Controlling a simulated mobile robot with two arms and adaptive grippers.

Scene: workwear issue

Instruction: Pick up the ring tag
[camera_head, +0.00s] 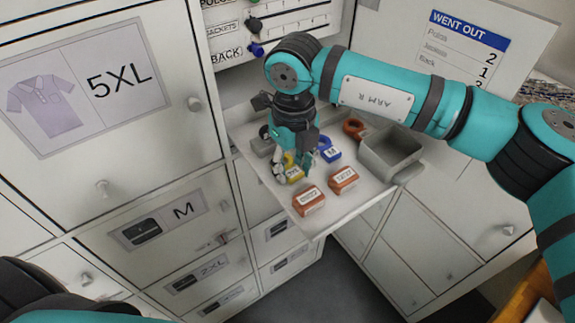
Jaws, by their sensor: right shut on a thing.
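My right gripper (290,165) points down over the small white shelf. It is shut on a yellow ring tag (294,174), whose label faces the front; the fingers partly hide it. The tag is low at the shelf, and I cannot tell whether it touches the surface. A blue ring tag marked M (331,153) lies close to the right of the gripper. Two orange tags with white labels, a left one (309,201) and a right one (343,180), lie nearer the front edge. My left gripper is out of view.
An open grey bin (391,152) stands on the shelf's right side, with an orange-brown ring tag (354,127) behind it to the left. Cabinet doors marked 5XL (120,80) and M (183,212) are at left. A "WENT OUT" board (462,45) hangs at back right.

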